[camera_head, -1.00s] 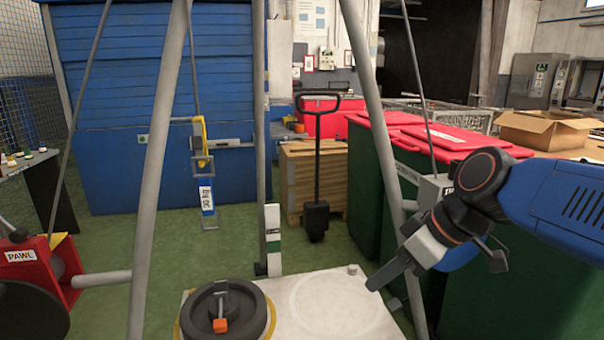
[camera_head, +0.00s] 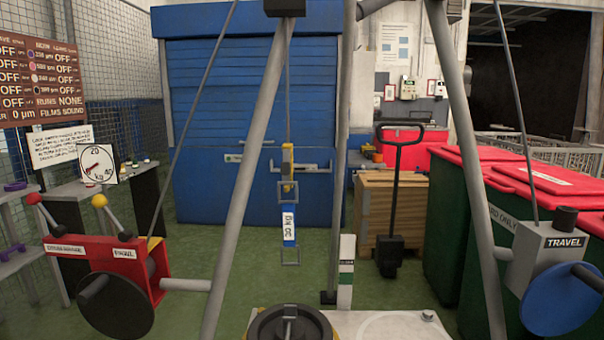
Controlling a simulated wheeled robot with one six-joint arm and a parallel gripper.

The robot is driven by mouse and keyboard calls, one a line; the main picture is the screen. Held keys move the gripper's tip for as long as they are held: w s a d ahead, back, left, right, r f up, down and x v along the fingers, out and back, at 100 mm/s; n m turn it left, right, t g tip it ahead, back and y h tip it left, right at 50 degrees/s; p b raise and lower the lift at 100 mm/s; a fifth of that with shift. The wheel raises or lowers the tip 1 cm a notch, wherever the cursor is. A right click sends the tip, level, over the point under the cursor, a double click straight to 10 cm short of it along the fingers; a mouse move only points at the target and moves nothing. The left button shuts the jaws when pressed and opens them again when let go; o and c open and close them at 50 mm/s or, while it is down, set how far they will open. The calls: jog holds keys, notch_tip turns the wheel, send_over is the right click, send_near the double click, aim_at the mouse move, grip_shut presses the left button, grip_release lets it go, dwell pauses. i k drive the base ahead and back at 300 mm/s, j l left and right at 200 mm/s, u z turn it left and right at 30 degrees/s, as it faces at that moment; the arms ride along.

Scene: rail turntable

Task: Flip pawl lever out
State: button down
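A red winch box (camera_head: 100,257) stands at the left, mounted on a grey frame leg. The right label on its front reads PAWL (camera_head: 124,253). Above that label, a lever with a yellow ball knob (camera_head: 99,201) leans up and left. A second lever with a red ball knob (camera_head: 34,198) rises at the box's left end, above a label too small to read surely. A dark round disc (camera_head: 122,300) with a stub handle sits on the box's front. My gripper is not in view.
Grey frame legs (camera_head: 243,170) cross the view. A TRAVEL box (camera_head: 550,250) with a blue wheel is at right. A hanging scale (camera_head: 289,195) is in the middle, above a dark weight (camera_head: 288,325). A dial (camera_head: 97,165) stands behind the levers. Green floor is clear between.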

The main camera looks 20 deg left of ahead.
aim_at(99, 201)
jog(key=u, duration=1.85)
